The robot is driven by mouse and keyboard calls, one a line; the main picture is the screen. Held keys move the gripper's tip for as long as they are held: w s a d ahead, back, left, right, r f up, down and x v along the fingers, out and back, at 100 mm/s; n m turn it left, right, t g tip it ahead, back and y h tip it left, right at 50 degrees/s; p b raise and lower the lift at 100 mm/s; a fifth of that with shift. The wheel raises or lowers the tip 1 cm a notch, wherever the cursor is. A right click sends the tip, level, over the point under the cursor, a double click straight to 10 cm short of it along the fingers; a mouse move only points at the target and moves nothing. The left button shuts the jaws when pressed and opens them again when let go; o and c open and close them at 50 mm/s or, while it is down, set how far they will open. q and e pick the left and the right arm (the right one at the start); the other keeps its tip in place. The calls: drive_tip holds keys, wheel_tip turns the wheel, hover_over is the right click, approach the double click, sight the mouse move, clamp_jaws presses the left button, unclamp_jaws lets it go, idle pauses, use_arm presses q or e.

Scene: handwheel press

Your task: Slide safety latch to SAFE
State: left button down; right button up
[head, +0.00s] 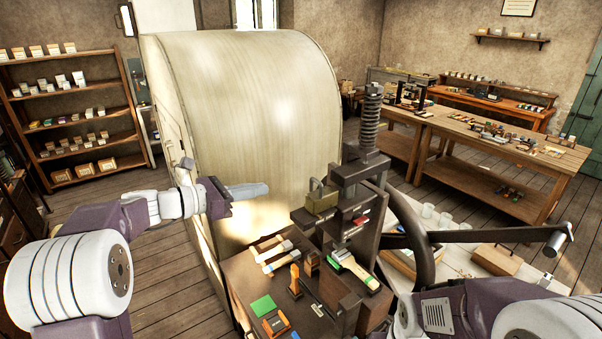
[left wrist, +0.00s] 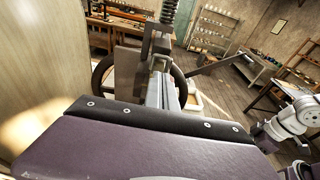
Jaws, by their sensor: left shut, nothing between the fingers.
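The handwheel press (head: 352,170) stands on the bench, a dark metal frame with a tall screw. A small red piece (head: 361,220) and dark plates show on its front. I cannot tell for sure which part is the safety latch, and no SAFE marking is readable. A brass padlock-like block (head: 322,198) sits on its left side. My left gripper (head: 266,189) is shut and empty, left of the press and apart from it. In the left wrist view, the grey fingers (left wrist: 163,92) point toward the press. My right gripper is not visible; only its arm shows at bottom right.
A large pale curved cover (head: 250,110) stands behind my left gripper. The handwheel (head: 420,235) and its long bar (head: 495,235) reach right. Brushes (head: 272,250), an orange-handled stamp (head: 294,278) and a green pad (head: 263,305) lie on the bench (head: 240,270).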

use_arm(q)
drive_tip(key=d, duration=0.2)
drive_tip(key=p, duration=0.6)
approach(315, 181)
drive_tip(key=x, duration=0.5)
drive_tip(key=shift+w+d+r, duration=0.1)
drive_tip(key=shift+d, duration=0.1)
drive_tip(key=shift+w+d+f+p, duration=0.3)
drive_tip(key=shift+w+d+p, duration=0.05)
drive_tip(key=shift+w+p, duration=0.15)
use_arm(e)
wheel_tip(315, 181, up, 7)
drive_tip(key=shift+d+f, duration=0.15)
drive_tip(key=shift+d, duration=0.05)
use_arm(q)
drive_tip(key=shift+d, duration=0.25)
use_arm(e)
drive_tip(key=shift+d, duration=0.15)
use_arm(q)
drive_tip(key=shift+b, duration=0.3)
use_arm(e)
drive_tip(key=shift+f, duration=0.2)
